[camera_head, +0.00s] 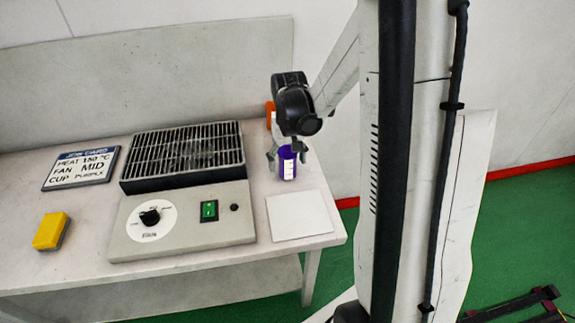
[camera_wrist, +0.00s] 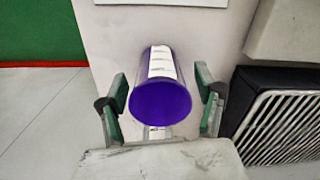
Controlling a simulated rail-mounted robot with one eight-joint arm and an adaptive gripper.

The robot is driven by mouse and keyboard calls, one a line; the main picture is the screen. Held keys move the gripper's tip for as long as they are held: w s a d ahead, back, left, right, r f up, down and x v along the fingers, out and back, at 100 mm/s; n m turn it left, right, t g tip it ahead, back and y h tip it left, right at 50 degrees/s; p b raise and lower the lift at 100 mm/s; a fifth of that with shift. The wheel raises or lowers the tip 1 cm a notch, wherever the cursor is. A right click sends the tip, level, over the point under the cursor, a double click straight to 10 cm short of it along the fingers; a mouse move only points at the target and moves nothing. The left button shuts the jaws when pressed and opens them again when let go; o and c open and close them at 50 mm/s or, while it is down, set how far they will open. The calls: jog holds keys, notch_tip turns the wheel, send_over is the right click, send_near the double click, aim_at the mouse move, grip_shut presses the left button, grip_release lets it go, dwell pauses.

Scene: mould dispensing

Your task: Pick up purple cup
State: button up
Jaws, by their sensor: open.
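The purple cup (camera_head: 287,163) stands upright on the table behind the white square pad, with a white graduated strip on its side. In the wrist view the cup (camera_wrist: 160,102) shows its open purple mouth, between the two fingers. My gripper (camera_wrist: 160,110) is open, with one finger on each side of the cup and a visible gap on both sides. In the head view my gripper (camera_head: 286,155) is at the cup, and its wrist hides part of what is behind.
A heater with a black grille (camera_head: 185,155) and control panel stands left of the cup. A job card (camera_head: 80,168) and a yellow sponge (camera_head: 50,231) lie farther left. The white pad (camera_head: 299,215) lies in front of the cup. An orange object (camera_head: 269,113) shows partly behind my wrist.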

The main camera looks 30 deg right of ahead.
jog(key=shift+f, duration=1.2)
jog(key=shift+c, duration=0.5)
jog(key=c, duration=1)
jog(key=shift+r, duration=0.1)
